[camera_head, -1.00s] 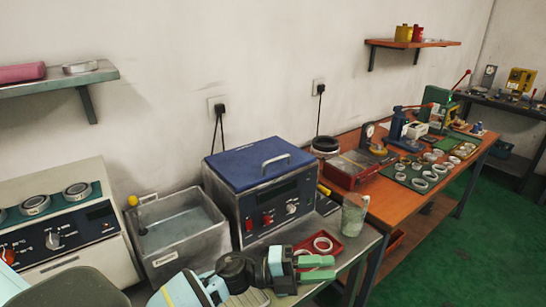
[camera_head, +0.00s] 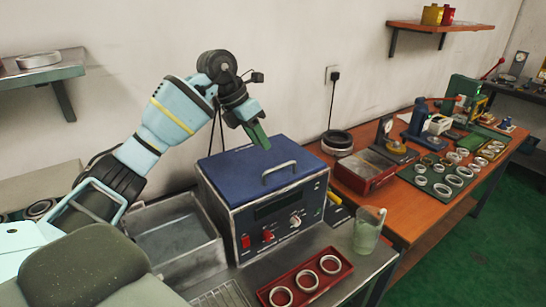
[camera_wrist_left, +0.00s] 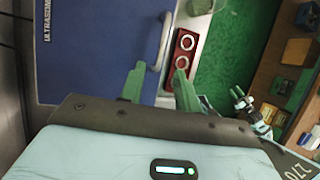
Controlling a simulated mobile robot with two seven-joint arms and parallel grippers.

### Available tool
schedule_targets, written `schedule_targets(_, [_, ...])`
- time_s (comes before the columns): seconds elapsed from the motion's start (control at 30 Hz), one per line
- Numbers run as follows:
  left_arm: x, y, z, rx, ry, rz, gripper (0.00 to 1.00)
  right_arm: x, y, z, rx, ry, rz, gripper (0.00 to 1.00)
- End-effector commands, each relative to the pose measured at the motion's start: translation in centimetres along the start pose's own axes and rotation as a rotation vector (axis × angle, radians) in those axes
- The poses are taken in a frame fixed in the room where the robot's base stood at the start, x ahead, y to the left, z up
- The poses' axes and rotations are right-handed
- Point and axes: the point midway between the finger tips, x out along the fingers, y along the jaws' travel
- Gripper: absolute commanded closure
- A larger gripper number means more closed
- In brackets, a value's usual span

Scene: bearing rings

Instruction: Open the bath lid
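The bath is a grey box with a control panel (camera_head: 285,215) and a blue lid (camera_head: 235,172), which lies shut on top. A metal bar handle (camera_head: 278,171) stands on the lid near its right front part. My left gripper (camera_head: 258,136) is raised above the lid, fingers pointing down, apart from the handle. In the left wrist view the green fingers (camera_wrist_left: 160,88) are spread and empty, with the handle (camera_wrist_left: 165,42) showing beyond the gap between them. The lid also fills the left of that view (camera_wrist_left: 95,50).
A metal basin (camera_head: 170,240) stands left of the bath. A red tray with rings (camera_head: 307,283) and a glass beaker (camera_head: 368,230) stand in front and to the right. The orange bench (camera_head: 400,215) holds rings and tools. The wall is close behind the bath.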

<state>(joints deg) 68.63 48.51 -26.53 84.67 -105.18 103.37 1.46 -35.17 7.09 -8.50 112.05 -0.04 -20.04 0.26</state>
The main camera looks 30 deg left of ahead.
Motion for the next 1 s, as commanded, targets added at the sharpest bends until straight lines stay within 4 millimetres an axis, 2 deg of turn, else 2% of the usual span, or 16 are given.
schedule_targets(0.17, [0.8,-0.1,0.0,0.000,0.001,-0.004,0.67,-0.1,0.1,0.2,-0.005,-0.003,0.000,0.64])
schedule_targets(0.5, [5.5,-0.2,0.0,0.001,-0.001,-0.005,0.67,-0.1,0.2,-0.5,-0.007,0.009,0.002,0.64])
schedule_targets(0.7, [7.4,-0.2,0.1,0.000,-0.002,-0.005,0.67,-0.1,0.3,-0.8,-0.009,0.016,0.004,0.64])
schedule_targets(1.0, [8.0,-0.1,0.1,0.002,-0.002,-0.005,0.67,-0.1,0.3,-0.9,-0.009,0.018,0.004,0.64])
